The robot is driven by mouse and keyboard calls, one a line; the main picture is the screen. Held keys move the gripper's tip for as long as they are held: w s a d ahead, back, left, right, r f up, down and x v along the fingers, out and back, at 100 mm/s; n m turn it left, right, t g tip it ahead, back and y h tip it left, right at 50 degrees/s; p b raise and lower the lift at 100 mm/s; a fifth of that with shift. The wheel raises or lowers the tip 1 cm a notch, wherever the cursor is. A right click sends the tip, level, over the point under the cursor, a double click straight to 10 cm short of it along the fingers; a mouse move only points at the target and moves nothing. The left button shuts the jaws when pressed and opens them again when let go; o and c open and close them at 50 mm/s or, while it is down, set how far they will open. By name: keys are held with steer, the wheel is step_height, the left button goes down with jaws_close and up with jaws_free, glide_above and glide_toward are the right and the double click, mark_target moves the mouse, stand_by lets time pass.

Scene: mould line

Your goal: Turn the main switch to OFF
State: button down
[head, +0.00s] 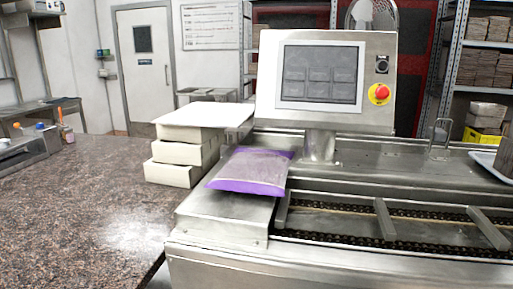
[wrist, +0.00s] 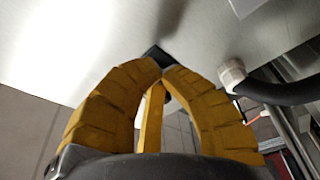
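A small black switch (head: 382,64) sits on the upright control panel, right of its screen. It is too small to read its position or any label, so I cannot tell if it is the main switch. My gripper (wrist: 162,66) shows only in the wrist view. Its yellow ribbed fingers curve together and their tips meet or nearly meet. A small black part (wrist: 156,54) shows right at the tips, against a pale metal surface (wrist: 95,35). I cannot tell whether that part touches or lies between the tips.
A red button on yellow (head: 380,93) is below the switch. A purple-edged bag (head: 248,170) lies on the machine beside stacked white boxes (head: 180,152). In the wrist view, a black cable with a pale fitting (wrist: 232,76) is close right of the fingers.

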steer(key=shift+s+a+r, duration=0.15)
steer(key=shift+s+r, duration=0.2)
steer(key=shift+r, duration=0.2)
steer(key=shift+s+r+b, duration=0.2)
steer(key=shift+r+b, duration=0.1)
steer(key=shift+r, duration=0.25)
steer(key=shift+s+a+f, duration=0.1)
steer(key=shift+s+f, duration=0.05)
steer(key=shift+s, duration=0.15)
